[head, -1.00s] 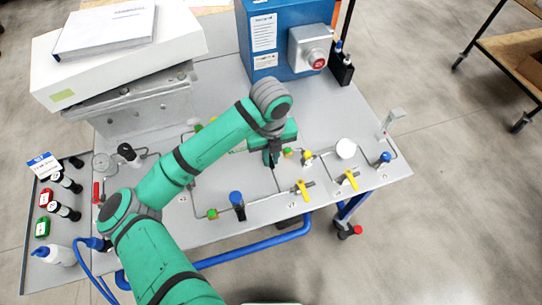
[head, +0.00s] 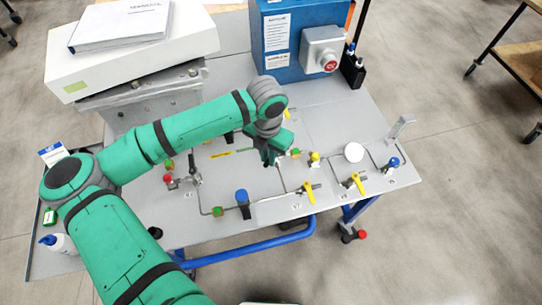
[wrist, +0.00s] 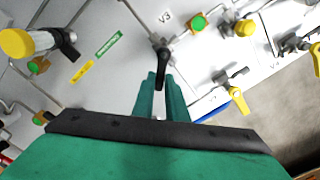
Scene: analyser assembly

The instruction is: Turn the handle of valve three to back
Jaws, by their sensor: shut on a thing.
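Valve three, marked by the V3 label (wrist: 165,17) on the grey panel, has a black handle (wrist: 162,52) in the wrist view. The handle runs from its pivot down between the fingertips of my gripper (wrist: 160,77), which is shut on it. In the head view my gripper (head: 268,157) reaches down to the middle of the panel and covers most of valve three.
A green-topped fitting (head: 296,153) stands just right of my gripper. Yellow-handled valves (head: 309,192) and a blue-capped part (head: 242,197) stand near the front edge. A blue box (head: 290,45) with a red button and a white case (head: 130,55) stand behind.

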